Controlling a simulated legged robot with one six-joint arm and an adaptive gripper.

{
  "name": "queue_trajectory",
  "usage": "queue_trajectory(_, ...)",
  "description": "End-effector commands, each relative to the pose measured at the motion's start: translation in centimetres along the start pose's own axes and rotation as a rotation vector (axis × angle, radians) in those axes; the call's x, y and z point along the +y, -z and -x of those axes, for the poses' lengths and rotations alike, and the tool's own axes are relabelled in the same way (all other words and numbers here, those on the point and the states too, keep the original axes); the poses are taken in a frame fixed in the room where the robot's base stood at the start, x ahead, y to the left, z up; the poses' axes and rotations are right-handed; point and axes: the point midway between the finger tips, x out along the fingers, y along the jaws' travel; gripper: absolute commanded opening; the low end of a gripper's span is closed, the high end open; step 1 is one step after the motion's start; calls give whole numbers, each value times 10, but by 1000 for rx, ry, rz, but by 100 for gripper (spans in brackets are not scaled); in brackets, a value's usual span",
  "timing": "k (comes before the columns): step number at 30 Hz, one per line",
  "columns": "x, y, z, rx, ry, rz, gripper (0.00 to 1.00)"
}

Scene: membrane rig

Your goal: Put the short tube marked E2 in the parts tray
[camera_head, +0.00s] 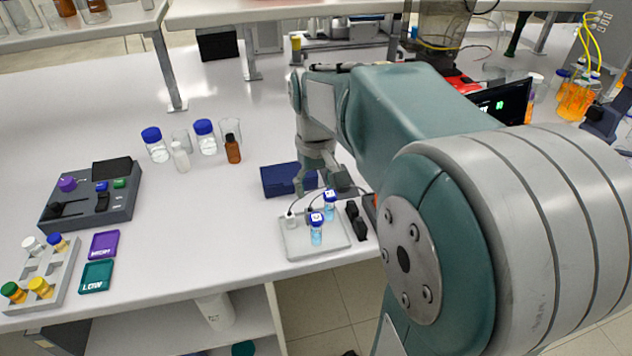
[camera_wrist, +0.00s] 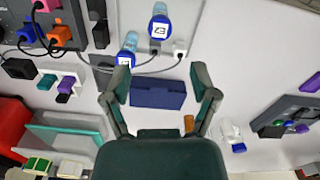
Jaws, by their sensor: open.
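Two short blue-capped tubes stand upright on a pale grey plate (camera_head: 296,245); one is nearer (camera_head: 316,236) and one farther (camera_head: 330,210). In the wrist view they show at the top, one with a large white cap label (camera_wrist: 160,30) and one lower left (camera_wrist: 124,60). I cannot read for sure which label is E2. A dark blue tray-like box (camera_head: 277,181), possibly the parts tray, lies behind the plate; it also shows in the wrist view (camera_wrist: 158,95). My gripper (camera_head: 322,184) is open and empty above the bench, near the box and plate; its fingers (camera_wrist: 161,80) are spread apart.
Cables and white plugs (camera_wrist: 180,47) sit by the tubes. Bottles and glassware (camera_head: 204,138) stand behind. The white bench between is clear.

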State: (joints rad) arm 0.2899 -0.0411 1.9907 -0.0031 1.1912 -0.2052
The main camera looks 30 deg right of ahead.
Motion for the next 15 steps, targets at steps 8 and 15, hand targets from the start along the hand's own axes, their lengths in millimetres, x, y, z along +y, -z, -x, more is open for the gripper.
queue_trajectory(8,-26,-25,19,94,-14,21,76)
queue_trajectory(15,-66,-78,31,286,-16,52,76)
